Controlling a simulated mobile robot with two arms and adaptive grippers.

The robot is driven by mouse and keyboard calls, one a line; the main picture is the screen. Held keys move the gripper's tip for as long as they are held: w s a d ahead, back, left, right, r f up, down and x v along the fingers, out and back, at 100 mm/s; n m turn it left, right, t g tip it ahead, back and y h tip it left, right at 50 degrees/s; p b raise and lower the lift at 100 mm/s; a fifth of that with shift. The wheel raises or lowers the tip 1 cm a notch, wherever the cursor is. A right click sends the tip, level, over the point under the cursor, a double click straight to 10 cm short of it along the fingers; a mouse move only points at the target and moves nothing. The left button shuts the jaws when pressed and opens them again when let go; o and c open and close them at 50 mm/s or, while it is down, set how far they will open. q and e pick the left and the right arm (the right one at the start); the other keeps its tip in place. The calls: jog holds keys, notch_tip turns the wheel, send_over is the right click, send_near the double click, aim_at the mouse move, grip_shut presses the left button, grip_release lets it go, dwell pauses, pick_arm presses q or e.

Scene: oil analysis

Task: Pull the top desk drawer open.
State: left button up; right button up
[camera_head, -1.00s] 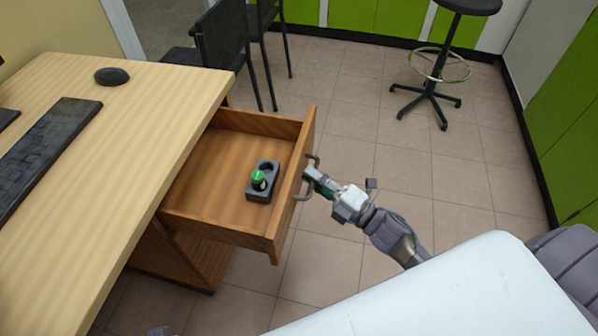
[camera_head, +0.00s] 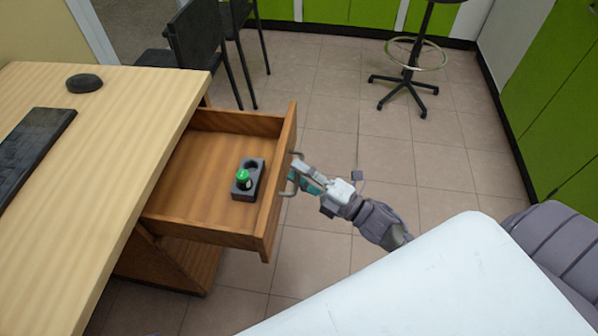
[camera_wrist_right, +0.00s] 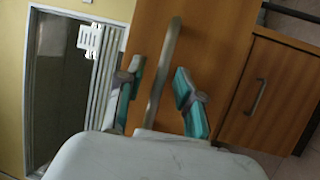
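The top desk drawer (camera_head: 212,170) stands pulled well out from the wooden desk (camera_head: 110,125), with its inside showing. Its metal bar handle (camera_head: 291,190) is on the front panel and also shows in the right wrist view (camera_wrist_right: 162,80). My right gripper (camera_head: 296,171) is at the handle. In the right wrist view its two teal fingers (camera_wrist_right: 158,70) are spread apart, one on each side of the handle, with gaps between. My left gripper is not in view.
In the drawer lies a dark holder (camera_head: 254,177) with a green-capped vial (camera_head: 243,178). A keyboard (camera_head: 30,150) and a dark round object (camera_head: 84,83) lie on the desk. A black chair (camera_head: 200,45) and stool (camera_head: 405,85) stand behind.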

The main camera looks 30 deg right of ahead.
jog(key=v, duration=1.1)
jog(key=shift+s+d, duration=0.2)
jog(key=shift+s, duration=0.1)
jog(key=shift+f, duration=0.1)
